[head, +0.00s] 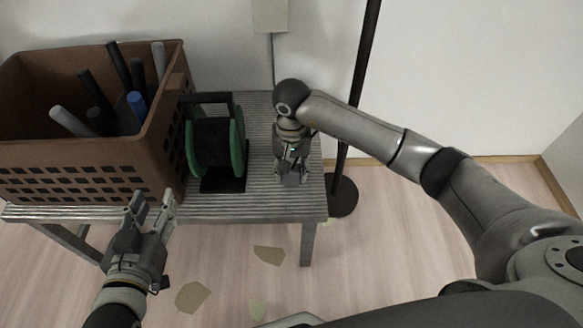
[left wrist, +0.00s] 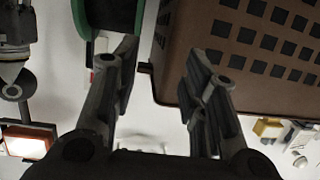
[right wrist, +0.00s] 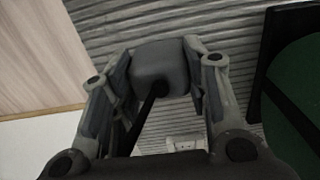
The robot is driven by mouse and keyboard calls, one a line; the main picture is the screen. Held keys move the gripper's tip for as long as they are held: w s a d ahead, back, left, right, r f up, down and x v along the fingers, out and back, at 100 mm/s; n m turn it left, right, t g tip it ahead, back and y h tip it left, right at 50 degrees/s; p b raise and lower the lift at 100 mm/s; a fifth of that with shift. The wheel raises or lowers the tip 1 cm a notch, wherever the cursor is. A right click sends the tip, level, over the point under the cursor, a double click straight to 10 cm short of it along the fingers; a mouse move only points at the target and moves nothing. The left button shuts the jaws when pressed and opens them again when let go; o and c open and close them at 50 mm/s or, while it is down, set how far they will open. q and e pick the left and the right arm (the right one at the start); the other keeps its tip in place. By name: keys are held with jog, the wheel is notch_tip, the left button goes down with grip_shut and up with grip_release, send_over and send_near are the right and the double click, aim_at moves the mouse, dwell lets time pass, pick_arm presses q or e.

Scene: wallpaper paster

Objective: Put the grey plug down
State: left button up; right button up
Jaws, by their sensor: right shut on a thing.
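The grey plug (right wrist: 160,66) is between the fingers of my right gripper (right wrist: 158,72) in the right wrist view, with a dark cord running from it. My right gripper is shut on it, over the ribbed grey table top (right wrist: 100,18). In the head view my right gripper (head: 291,172) is at the table's right part, and the plug is hidden there by the gripper. I cannot tell whether the plug touches the table. My left gripper (head: 153,212) is open and empty in front of the table's front edge; its spread fingers also show in the left wrist view (left wrist: 165,75).
A brown crate (head: 100,160) with several rolls stands on the table's left. A green cable reel (head: 237,145) stands between it and my right gripper. A black pole (head: 358,90) rises behind the table's right end. Paper scraps (head: 192,296) lie on the floor.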

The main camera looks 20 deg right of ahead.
pick_arm(q)
jog(key=shift+r, duration=0.1)
jog(key=shift+w+r+t, duration=0.1)
jog(key=shift+r+t, duration=0.2)
pick_arm(e)
jog(key=shift+f, duration=0.15)
jog(key=o, duration=1.1)
pick_arm(q)
jog(key=shift+d+r, duration=0.1)
jog(key=shift+r, duration=0.05)
